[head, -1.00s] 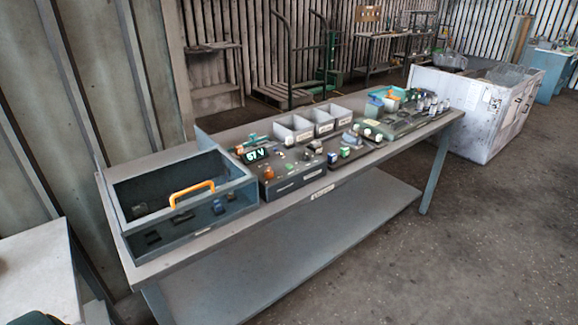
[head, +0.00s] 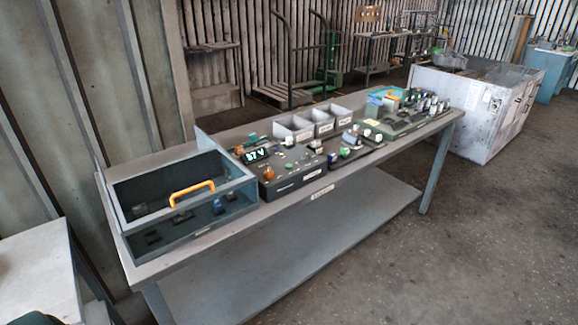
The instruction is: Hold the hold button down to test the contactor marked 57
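A dark test box (head: 292,184) sits on the middle of the long bench, with a lit display (head: 255,154) on its left that seems to read 57 V. An orange round knob (head: 268,173) and several small buttons are on its top; I cannot tell which is the hold button. Small block-shaped parts (head: 345,152) in white, green and blue lie on and beside its right end. They may be contactors; their markings are too small to read. Neither gripper is in view.
Three grey bins (head: 293,130) stand behind the test box. A dark green tray (head: 394,128) with several small parts is at the bench's right end. The bench (head: 160,262) has a lower shelf. A large white crate (head: 478,105) stands beyond. The floor in front is clear.

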